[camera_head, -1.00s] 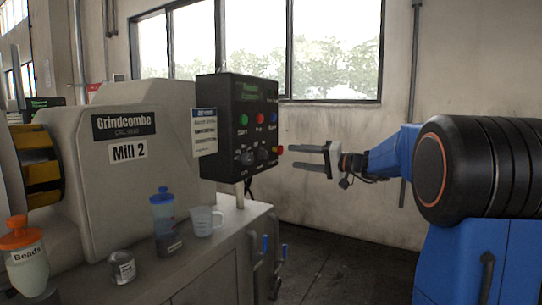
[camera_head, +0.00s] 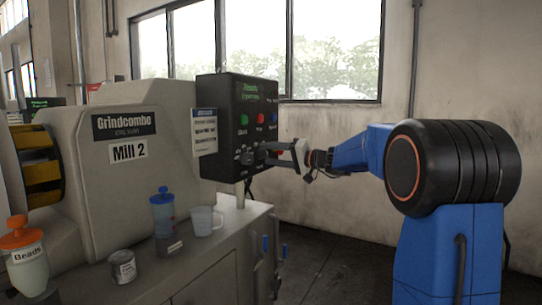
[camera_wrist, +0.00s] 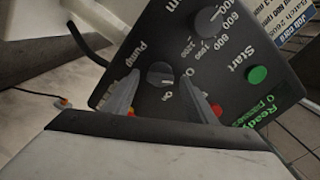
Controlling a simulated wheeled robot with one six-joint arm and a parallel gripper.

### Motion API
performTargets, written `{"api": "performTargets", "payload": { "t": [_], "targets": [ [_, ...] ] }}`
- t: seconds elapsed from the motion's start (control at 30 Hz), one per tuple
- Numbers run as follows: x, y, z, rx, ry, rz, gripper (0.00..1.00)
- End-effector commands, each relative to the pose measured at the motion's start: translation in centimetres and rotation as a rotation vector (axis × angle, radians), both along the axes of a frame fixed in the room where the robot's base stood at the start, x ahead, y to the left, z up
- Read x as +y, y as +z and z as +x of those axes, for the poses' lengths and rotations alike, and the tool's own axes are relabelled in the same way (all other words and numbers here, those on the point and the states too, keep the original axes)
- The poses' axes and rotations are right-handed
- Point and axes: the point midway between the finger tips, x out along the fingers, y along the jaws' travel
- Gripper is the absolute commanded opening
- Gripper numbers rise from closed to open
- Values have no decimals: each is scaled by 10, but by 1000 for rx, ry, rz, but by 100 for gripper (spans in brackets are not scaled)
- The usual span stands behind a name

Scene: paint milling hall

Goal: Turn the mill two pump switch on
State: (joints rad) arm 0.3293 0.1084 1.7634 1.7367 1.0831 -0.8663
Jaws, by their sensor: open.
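The dark pump switch knob (camera_wrist: 160,74) sits on the black control panel (camera_wrist: 125,85), beside the "Pump" lettering, in the wrist view. An "On" mark shows close to it; I cannot tell which mark its pointer faces. My gripper (camera_wrist: 160,82) is open, its two fingertips on either side of the knob, with gaps visible; contact cannot be told. In the head view my gripper (camera_head: 266,154) reaches from the right to the lower face of the panel (camera_head: 215,95) on Mill 2 (camera_head: 150,185), partly hiding the knobs there.
A green Start button (camera_wrist: 257,75) and a speed dial (camera_wrist: 209,21) sit near the pump knob. A red button (camera_wrist: 217,110) shows by the right finger. A blue-lidded container (camera_head: 162,210), measuring jug (camera_head: 206,220), can (camera_head: 122,267) and bead bottle (camera_head: 27,260) stand on the bench.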

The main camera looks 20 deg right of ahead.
Motion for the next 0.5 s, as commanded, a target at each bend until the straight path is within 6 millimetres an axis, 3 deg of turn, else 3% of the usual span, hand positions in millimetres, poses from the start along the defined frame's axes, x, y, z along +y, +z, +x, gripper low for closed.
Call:
{"api": "performTargets", "payload": {
  "t": [0.1,0.27,0.3,0.5],
  "targets": [
    [0,0,0,0,0,0,52],
    [0,0,0,0,0,0,13],
    [0,0,0,0,0,0,10],
    [0,0,0,6,0,5,10]
  ]
}}
